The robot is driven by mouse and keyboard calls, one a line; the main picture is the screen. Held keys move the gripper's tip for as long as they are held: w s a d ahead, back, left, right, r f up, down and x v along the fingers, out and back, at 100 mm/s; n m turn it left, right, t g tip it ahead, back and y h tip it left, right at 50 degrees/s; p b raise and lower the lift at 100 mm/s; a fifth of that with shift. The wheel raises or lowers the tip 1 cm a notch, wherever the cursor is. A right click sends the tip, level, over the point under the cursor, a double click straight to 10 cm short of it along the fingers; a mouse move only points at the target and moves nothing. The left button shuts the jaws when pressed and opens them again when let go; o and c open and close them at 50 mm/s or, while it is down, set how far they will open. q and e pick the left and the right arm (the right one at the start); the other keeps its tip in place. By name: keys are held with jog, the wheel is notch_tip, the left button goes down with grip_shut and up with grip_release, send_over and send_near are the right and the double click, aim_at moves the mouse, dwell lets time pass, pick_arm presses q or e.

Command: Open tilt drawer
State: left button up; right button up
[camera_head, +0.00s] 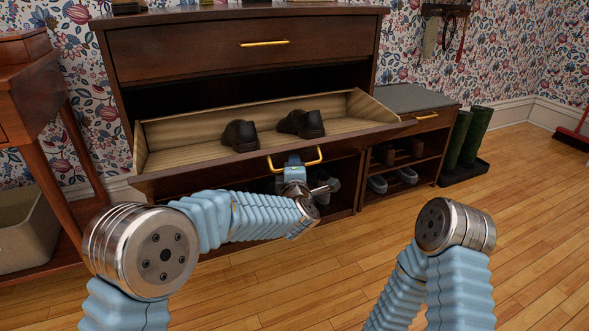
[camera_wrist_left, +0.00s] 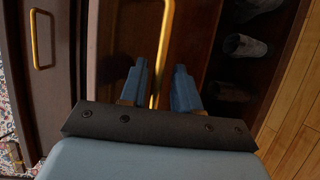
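The tilt drawer (camera_head: 158,133) of the dark wooden shoe cabinet is tipped outward, its pale wooden inside showing, with two dark shoes (camera_head: 302,124) in it. Its brass bar handle (camera_head: 312,160) is on the front and also shows in the left wrist view (camera_wrist_left: 163,45). My left gripper (camera_head: 293,163) is at this handle. In the left wrist view my left gripper (camera_wrist_left: 160,88) has its fingers apart, one on each side of the bar, with a visible gap on the right side. My right arm shows at the lower right, but its gripper is out of view.
Above is a closed drawer with a brass handle (camera_head: 264,43). Beside the cabinet on the right stands a low shoe bench (camera_head: 412,97), then green boots (camera_head: 475,135) on a black tray. A wooden side table (camera_head: 35,85) is at left.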

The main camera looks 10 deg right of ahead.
pick_arm(q)
jog(key=shift+s+d+r, duration=0.1)
jog(key=shift+d+r, duration=0.1)
jog(key=shift+r, duration=0.15)
jog(key=s+a, duration=0.1)
jog(key=s, duration=1.2)
jog(key=shift+s+a+r, duration=0.3)
jog(key=shift+s+a, duration=0.05)
jog(key=shift+f, duration=0.1)
